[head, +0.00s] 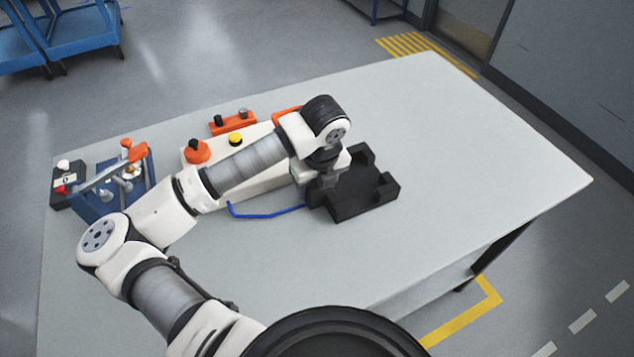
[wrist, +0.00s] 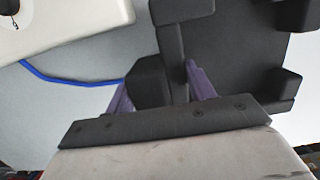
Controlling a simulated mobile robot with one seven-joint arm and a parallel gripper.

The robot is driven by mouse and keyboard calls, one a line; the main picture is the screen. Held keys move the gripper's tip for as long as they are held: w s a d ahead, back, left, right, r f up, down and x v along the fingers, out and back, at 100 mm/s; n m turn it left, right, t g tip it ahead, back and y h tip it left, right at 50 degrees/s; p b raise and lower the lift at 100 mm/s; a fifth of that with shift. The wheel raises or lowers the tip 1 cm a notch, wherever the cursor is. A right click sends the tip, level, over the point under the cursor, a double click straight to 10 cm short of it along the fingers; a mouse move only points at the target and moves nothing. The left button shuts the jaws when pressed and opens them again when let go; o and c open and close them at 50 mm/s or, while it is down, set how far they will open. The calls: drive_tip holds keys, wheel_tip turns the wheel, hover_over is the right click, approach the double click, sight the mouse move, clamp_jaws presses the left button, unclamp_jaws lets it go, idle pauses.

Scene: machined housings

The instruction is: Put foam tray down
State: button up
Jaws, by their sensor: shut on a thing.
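The foam tray (head: 362,203) is a black block-like tray with raised corner pieces. It is at the middle of the table in the head view, and it fills the upper right of the wrist view (wrist: 232,55). My gripper (wrist: 160,88) is shut on the tray's near wall, with purple fingers on either side of it. In the head view my gripper (head: 325,185) is at the tray's left side, partly hidden by my wrist. I cannot tell whether the tray's underside touches the table.
The grey table (head: 470,140) is clear on the right and in front. A white control box (head: 262,182) with buttons stands left of the tray, and a blue cable (head: 265,214) runs close to it. A blue fixture with an orange handle (head: 115,182) stands at the far left.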

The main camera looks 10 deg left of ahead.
drive_tip(key=shift+f, duration=0.2)
drive_tip(key=o, duration=1)
drive_tip(key=shift+r, duration=0.1)
drive_tip(key=shift+r, duration=0.1)
